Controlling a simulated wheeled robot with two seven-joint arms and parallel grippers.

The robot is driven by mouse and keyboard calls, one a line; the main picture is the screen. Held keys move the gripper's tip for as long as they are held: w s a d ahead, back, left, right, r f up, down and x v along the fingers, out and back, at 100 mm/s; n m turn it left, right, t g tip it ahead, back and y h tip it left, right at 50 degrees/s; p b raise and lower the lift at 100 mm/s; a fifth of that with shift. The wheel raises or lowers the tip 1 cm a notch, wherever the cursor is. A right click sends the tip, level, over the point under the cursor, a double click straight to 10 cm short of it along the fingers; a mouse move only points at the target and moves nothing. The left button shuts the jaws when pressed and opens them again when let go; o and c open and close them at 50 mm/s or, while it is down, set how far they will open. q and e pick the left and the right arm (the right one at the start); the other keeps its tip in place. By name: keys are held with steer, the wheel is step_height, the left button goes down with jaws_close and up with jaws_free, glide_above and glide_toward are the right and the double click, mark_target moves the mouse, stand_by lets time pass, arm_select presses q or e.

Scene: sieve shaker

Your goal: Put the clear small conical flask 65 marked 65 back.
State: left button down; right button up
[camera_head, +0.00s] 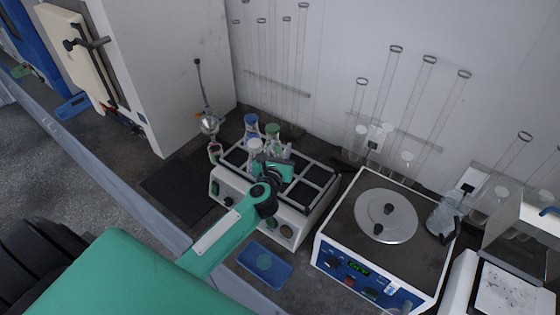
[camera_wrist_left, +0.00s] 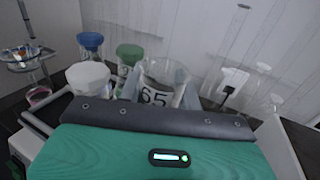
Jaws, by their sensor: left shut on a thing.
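The clear conical flask marked 65 (camera_wrist_left: 157,92) stands just beyond my left gripper in the left wrist view. It looks upright and uncapped, with its lower part hidden by the gripper. I cannot tell whether the flask's base touches the shaker. My right gripper is not in view.
The shaker's right compartments look empty. A blue-fronted device with a round plate (camera_head: 386,215) stands to the right, with a clear vessel (camera_head: 443,216) at its corner. A blue tray (camera_head: 264,263) lies in front. Glass tubes (camera_head: 392,78) line the back wall.

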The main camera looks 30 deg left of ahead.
arm_select(q)
steer(key=shift+f+b, duration=0.4)
steer(key=shift+f, duration=1.95)
steer(key=shift+f, duration=0.15)
steer(key=c, duration=1)
jaws_free()
steer(key=shift+o, duration=0.2)
steer(key=shift+s+r, duration=0.1)
steer(key=shift+r, duration=0.1)
steer(key=b+v, duration=0.3)
steer(key=v, duration=0.9)
